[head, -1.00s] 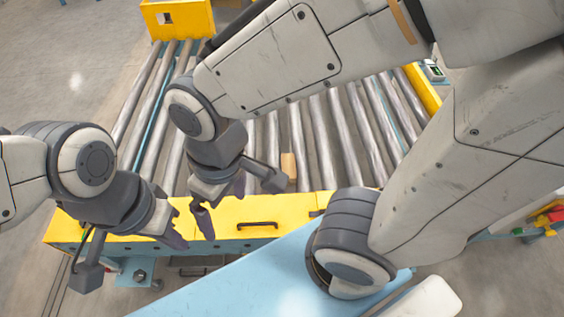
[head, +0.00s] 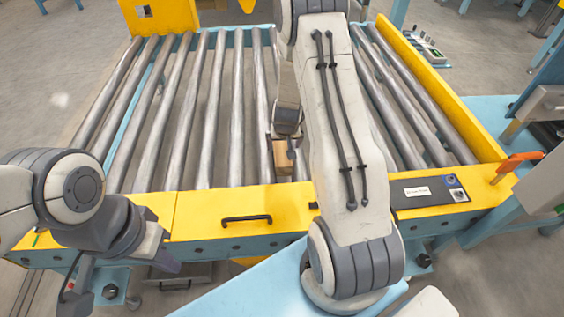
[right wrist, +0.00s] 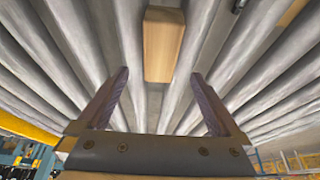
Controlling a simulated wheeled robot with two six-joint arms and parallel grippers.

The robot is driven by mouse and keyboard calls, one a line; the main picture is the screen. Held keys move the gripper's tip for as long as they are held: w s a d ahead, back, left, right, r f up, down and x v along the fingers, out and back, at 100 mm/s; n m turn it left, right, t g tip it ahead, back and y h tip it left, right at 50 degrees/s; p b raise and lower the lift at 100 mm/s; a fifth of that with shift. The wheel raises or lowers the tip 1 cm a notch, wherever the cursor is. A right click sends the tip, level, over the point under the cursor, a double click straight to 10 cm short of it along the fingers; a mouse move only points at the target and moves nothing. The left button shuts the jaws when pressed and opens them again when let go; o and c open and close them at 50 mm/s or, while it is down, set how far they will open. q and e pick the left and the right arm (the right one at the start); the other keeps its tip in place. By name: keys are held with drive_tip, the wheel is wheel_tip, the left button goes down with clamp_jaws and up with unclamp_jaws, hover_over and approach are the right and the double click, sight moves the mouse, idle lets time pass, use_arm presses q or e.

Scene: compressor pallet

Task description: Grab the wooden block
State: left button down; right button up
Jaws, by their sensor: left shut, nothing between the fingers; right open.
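The wooden block (head: 281,157) lies on the metal rollers near the front yellow edge, partly hidden by my right arm in the head view. In the right wrist view the block (right wrist: 163,45) is a tan upright rectangle just beyond the fingertips, roughly centred between them. My right gripper (right wrist: 159,80) is open with nothing between its fingers. In the head view it is mostly hidden by its own arm beside the block. My left gripper (head: 168,262) is shut and empty, low at the left in front of the yellow edge.
The roller conveyor (head: 190,120) has yellow side rails (head: 425,85). The front beam (head: 260,207) carries a black handle (head: 247,219). A dark control panel (head: 428,191) and an orange lever (head: 515,162) sit at the right. The rollers left of the block are clear.

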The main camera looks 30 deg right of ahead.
sight(282, 153)
drive_tip(key=b+x, duration=0.2)
drive_tip(key=x, duration=0.7)
drive_tip(key=shift+f+b, duration=0.3)
drive_tip(key=shift+b, duration=0.05)
idle(0.3)
drive_tip(key=c, duration=1.5)
drive_tip(key=shift+c, duration=0.2)
